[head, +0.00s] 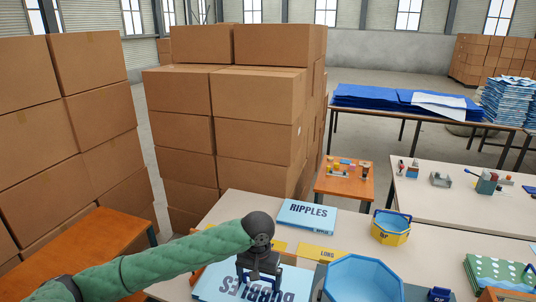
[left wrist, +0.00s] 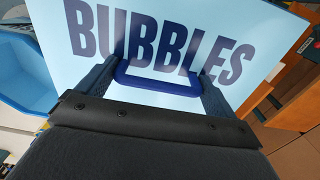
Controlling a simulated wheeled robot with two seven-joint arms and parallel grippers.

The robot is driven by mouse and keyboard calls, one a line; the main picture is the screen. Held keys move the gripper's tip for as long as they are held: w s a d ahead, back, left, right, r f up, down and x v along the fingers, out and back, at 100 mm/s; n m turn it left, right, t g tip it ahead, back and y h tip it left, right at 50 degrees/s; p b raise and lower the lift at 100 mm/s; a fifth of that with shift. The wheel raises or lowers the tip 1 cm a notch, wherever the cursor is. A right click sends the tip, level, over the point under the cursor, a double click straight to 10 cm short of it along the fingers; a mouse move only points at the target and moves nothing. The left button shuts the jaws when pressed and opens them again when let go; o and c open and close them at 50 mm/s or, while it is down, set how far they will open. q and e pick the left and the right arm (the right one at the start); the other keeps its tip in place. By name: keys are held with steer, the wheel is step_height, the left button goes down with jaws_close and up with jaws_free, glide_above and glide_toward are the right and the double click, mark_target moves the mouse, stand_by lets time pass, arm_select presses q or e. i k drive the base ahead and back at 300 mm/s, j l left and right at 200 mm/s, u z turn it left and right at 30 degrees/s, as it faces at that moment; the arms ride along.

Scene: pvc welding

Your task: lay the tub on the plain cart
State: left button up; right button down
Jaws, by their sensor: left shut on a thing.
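My left gripper (head: 258,272) is low over a light blue flat box (head: 215,284) marked BUBBLES. In the left wrist view, its fingers are shut on a dark blue handle-like loop (left wrist: 158,84) in front of the BUBBLES lettering. What hangs below the loop is hidden by the gripper. A large light blue tub (head: 362,278) stands just right of the gripper, its front cut off. It also shows at the left wrist view's left edge (left wrist: 22,75). A smaller yellow-and-blue tub (head: 390,228) stands further back. A bare orange-topped cart (head: 75,258) is at the left.
A RIPPLES box (head: 307,216) and yellow LONG box (head: 318,252) lie on the white table. A small orange cart (head: 343,185) behind holds several items. A green dotted item (head: 495,272) is at the right. Tall carton stacks (head: 250,140) stand behind the table.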

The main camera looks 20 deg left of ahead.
mark_target(57, 271)
steer(key=j+u, duration=0.1)
steer(key=j, duration=0.3)
steer(key=i+j+u, duration=0.15)
steer(key=j, duration=0.25)
steer(key=j+u, duration=0.1)
steer(key=j, duration=0.3)
steer(key=i+j+u, duration=0.15)
steer(key=j, duration=0.25)
steer(key=j+u, duration=0.1)
steer(key=j, duration=0.3)
steer(key=i+j+u, duration=0.1)
steer(key=j, duration=0.25)
steer(key=i, duration=0.1)
